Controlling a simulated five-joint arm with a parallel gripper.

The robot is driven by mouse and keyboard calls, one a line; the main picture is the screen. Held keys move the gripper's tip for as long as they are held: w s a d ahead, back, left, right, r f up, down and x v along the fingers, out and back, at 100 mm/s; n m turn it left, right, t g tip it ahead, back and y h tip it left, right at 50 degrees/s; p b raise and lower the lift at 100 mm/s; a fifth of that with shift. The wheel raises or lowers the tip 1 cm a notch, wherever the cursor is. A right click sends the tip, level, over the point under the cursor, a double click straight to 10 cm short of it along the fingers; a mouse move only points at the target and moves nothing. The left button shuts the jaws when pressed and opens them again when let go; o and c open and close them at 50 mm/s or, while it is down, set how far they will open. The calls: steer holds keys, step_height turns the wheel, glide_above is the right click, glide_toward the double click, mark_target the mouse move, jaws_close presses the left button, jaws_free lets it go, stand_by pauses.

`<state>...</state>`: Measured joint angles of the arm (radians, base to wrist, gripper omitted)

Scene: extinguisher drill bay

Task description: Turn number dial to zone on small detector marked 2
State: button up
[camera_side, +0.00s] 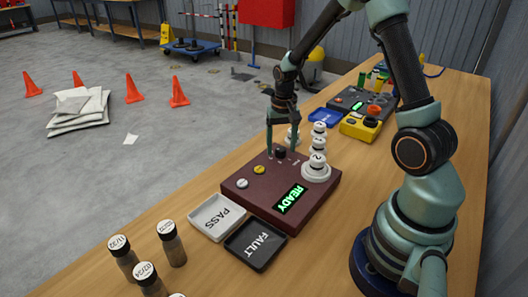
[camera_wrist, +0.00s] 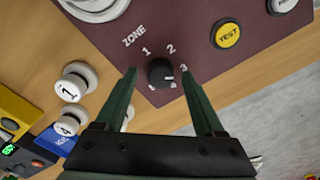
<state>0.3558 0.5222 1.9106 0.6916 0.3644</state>
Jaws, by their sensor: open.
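The black number dial (camera_wrist: 158,70) sits on the maroon panel (camera_side: 240,190) beside the word ZONE, with numbers printed around it. Its white pointer mark faces right in the wrist view, near the 3; I cannot tell the exact setting. My gripper (camera_wrist: 160,76) is open, one finger on each side of the dial, with no clear contact. In the side view my gripper (camera_side: 281,150) points down over the dial. A small white detector (camera_side: 317,160) that appears marked 2 stands on the round white base at the panel's right.
Other small detectors, marked 1 (camera_wrist: 70,88) and 4 (camera_wrist: 66,126), stand behind the panel. The green display (camera_side: 291,198) reads READY. A yellow TEST button (camera_wrist: 228,34) is near the dial. PASS (camera_side: 216,217) and FAULT (camera_side: 256,244) trays and several vials lie in front.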

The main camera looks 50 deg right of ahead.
jaws_close()
steer(key=shift+n, duration=0.3)
steer(key=n, duration=0.5)
steer(key=shift+d+n, duration=0.1)
steer(key=shift+n, duration=0.2)
steer(key=n, duration=0.5)
steer(key=shift+g, duration=0.3)
steer(key=shift+n, duration=0.4)
